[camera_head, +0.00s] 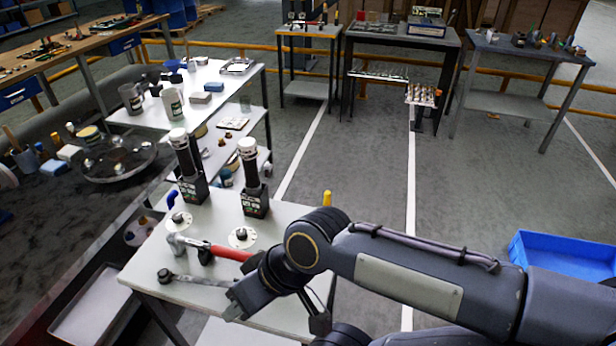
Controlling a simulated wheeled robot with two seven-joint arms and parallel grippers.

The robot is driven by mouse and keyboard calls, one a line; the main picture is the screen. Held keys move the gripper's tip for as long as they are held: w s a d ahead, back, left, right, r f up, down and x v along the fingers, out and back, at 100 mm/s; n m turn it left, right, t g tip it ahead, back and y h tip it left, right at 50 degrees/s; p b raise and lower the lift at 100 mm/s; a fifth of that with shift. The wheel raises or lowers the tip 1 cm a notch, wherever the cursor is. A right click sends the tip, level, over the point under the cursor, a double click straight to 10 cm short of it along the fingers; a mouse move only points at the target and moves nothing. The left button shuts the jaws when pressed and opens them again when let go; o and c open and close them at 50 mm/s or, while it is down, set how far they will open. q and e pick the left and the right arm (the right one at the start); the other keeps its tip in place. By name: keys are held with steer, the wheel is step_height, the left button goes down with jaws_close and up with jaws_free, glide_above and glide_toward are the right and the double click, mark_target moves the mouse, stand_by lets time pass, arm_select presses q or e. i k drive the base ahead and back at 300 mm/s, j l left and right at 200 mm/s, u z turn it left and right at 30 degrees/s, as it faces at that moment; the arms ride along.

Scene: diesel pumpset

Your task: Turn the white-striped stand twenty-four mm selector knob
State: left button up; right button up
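Two dark stands rise from the near white table (215,225), the left stand (187,165) and the right stand (253,178). Each has a box base with small pale markings, a black column and a white-banded top. Two white discs with dark knobs lie in front, the left disc (179,219) and the right disc (242,238). I cannot tell which part carries the white-striped selector knob. My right gripper (278,312) is over the table's near right part, in front of the right disc, with its fingers spread and nothing seen between them. My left gripper is out of view.
A red-handled tool (222,252) and a grey wrench (190,278) lie close to my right gripper. A yellow-topped item (327,198) shows behind my arm. A blue crate (565,262) stands at right. Open floor lies beyond the table.

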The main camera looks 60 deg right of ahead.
mark_target(241, 234)
steer(key=z, duration=1.5)
